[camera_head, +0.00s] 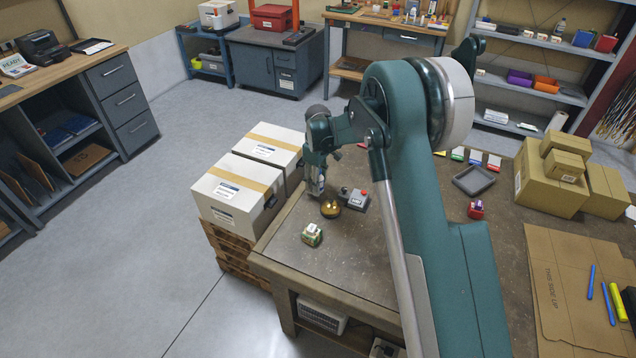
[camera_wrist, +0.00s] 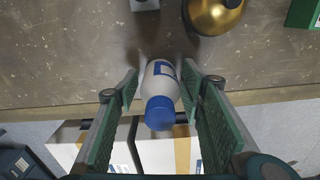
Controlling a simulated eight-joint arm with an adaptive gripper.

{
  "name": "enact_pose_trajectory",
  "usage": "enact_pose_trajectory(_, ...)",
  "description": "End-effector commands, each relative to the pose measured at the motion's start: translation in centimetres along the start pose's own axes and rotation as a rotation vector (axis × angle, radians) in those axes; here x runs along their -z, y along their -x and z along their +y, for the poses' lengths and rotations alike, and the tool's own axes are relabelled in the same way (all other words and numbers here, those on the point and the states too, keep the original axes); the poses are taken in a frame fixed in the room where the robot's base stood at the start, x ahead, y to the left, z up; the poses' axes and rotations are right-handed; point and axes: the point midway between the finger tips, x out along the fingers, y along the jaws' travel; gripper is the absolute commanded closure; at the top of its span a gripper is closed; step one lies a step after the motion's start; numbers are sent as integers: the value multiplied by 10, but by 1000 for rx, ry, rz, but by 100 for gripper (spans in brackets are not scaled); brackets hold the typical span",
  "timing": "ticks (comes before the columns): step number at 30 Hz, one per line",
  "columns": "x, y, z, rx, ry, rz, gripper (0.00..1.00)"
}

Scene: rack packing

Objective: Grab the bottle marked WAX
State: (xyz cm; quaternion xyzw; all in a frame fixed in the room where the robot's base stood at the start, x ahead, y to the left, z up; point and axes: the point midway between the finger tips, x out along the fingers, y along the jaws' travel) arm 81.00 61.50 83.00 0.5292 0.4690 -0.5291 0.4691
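A white bottle with a blue cap (camera_wrist: 160,112) stands between the two green finger pads of my gripper (camera_wrist: 161,88) in the wrist view. A blue-marked label shows on its side, but I cannot read the word on it. The fingers are open, one on each side of the bottle, with a narrow gap on both sides. In the camera_head view my gripper (camera_head: 317,183) points down near the back left edge of the workbench (camera_head: 345,245), and the bottle is mostly hidden by the fingers.
A round gold-and-dark object (camera_head: 330,209) sits close to the gripper, with a grey box with a red button (camera_head: 357,200) beside it. A small green-and-white item (camera_head: 312,234) lies nearer the front. White cartons (camera_head: 235,190) stand just beyond the bench's left edge.

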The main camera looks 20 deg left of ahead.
Motion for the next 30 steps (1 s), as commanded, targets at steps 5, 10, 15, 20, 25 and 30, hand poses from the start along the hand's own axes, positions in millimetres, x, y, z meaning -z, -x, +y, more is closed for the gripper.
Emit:
enact_pose_trajectory(5, 0, 0, 0, 0, 0, 0, 85)
enact_pose_trajectory(10, 0, 0, 0, 0, 0, 0, 85)
enact_pose_trajectory(15, 0, 2, 0, 0, 0, 0, 85)
enact_pose_trajectory(20, 0, 10, 0, 0, 0, 0, 85)
enact_pose_trajectory(25, 0, 29, 0, 0, 0, 0, 85)
enact_pose_trajectory(30, 0, 55, 0, 0, 0, 0, 85)
